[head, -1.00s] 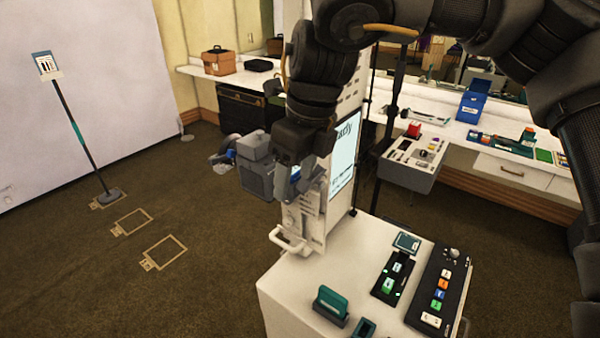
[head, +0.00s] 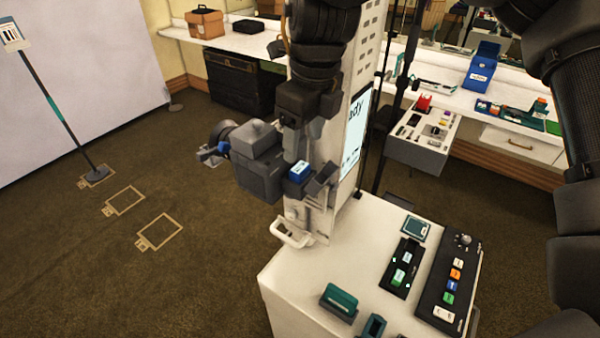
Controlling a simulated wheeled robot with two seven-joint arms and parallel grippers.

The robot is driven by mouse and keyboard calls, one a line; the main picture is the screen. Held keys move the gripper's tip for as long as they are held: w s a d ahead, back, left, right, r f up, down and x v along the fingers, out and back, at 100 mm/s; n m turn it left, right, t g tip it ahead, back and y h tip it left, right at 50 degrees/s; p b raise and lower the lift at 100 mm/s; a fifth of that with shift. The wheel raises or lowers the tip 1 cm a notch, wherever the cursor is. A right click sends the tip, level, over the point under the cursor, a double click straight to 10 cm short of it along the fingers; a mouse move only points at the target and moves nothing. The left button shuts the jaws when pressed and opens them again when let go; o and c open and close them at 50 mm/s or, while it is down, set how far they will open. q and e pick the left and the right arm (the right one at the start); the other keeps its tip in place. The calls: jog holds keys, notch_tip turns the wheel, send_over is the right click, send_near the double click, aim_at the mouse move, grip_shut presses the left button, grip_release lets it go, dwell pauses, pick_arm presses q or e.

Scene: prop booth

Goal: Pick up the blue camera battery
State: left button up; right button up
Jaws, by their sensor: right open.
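The blue camera battery (head: 299,172) is a small blue block with a pale label on its top face. It sits at the right side of the dark grey camera (head: 258,168), by the white column. My right gripper (head: 307,163) reaches down from above with its jaws open, right at the battery. The fingers partly cover the area around it, and I cannot tell whether they touch it. My left gripper is out of view.
The white cart (head: 300,270) in front carries a teal-topped block (head: 339,300), a dark charger-like panel (head: 402,268) and a button panel (head: 449,285). A white column with a screen (head: 355,135) stands close behind the gripper. Floor on the left is mostly open.

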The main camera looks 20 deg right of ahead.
aim_at(300, 167)
jog(key=shift+a+f, duration=0.1)
jog(key=shift+f, duration=0.3)
jog(key=shift+s+a+f+p, duration=0.15)
jog(key=shift+f+p, duration=0.15)
jog(key=shift+p, duration=0.25)
jog(key=f, duration=0.1)
jog(key=f+p, duration=0.1)
jog(key=f, duration=0.2)
jog(key=shift+w+f+p, duration=0.1)
jog(key=shift+w+p, duration=0.2)
jog(key=shift+p, duration=0.05)
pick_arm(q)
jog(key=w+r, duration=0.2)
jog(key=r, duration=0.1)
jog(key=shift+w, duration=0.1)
pick_arm(e)
jog(key=shift+s, duration=0.1)
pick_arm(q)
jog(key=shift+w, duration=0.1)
pick_arm(e)
jog(key=shift+a, duration=0.1)
jog(key=shift+c, duration=0.3)
jog(key=c, duration=1)
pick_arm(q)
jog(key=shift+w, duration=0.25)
pick_arm(e)
jog(key=shift+c, duration=0.2)
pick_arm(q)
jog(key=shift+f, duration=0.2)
